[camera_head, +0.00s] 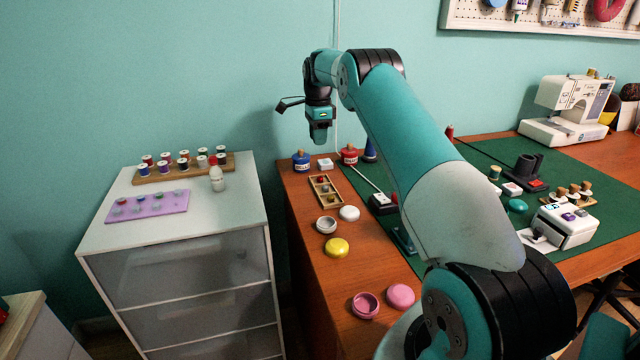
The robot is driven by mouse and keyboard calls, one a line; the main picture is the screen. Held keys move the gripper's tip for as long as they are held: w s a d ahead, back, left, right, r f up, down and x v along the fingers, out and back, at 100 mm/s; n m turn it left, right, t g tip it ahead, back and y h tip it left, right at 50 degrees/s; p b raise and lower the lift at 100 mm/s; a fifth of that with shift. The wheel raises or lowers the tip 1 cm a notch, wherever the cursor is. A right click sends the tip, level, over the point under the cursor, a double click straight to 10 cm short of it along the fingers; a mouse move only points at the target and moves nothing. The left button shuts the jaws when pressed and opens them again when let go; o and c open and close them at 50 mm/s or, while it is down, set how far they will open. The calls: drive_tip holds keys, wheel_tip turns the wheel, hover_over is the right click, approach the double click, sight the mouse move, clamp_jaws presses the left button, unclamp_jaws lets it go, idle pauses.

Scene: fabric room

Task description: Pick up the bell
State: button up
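My gripper (320,138) hangs pointing down above the far left corner of the brown table, in front of the teal wall. Its fingers are too small and dark to tell whether they are open or shut. I cannot pick out a bell for sure. Small greyish pieces sit on a purple pad (128,209) on the white drawer cabinet. A wooden compartment tray (331,203) on the table holds a few tiny items, one of them red. Any of these is too small to name. My arm hides part of the table.
On the table stand a blue jar (301,161), a red jar (349,155), a yellow lid (337,247) and pink round pieces (400,296). A gap separates cabinet and table.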

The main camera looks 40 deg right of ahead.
hover_over(319, 176)
wheel_tip(319, 176, down, 8)
drive_tip(key=shift+a+r, duration=0.1)
drive_tip(key=shift+a, duration=0.05)
wheel_tip(319, 176, down, 5)
drive_tip(key=shift+s+f, duration=0.1)
clamp_jaws()
